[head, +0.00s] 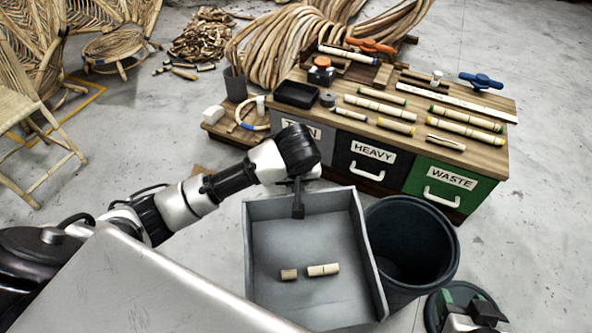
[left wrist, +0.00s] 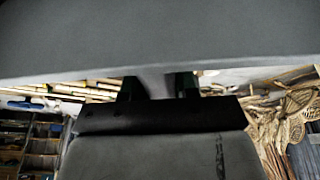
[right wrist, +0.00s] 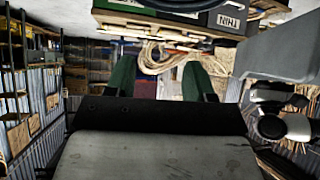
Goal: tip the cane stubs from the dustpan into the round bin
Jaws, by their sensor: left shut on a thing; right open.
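The grey dustpan (head: 310,233) is held up in the middle of the head view, its open tray facing up. Two pale cane stubs lie on its floor, a short stub (head: 289,274) and a longer stub (head: 323,269). My left gripper (head: 298,205) is shut on the dustpan at its far edge; the exact grip is partly hidden. The dark round bin (head: 410,240) stands on the floor just right of the dustpan, its mouth open. My right gripper (right wrist: 160,78) is open and empty; it shows at the lower right of the head view, in front of the bin.
A wooden-topped bench (head: 420,115) with drawers labelled HEAVY and WASTE stands behind the bin, with cane pieces and tools on top. Coiled cane (head: 290,45) and a heap of offcuts (head: 203,38) lie farther back. Rattan chairs stand at left. Concrete floor at right is clear.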

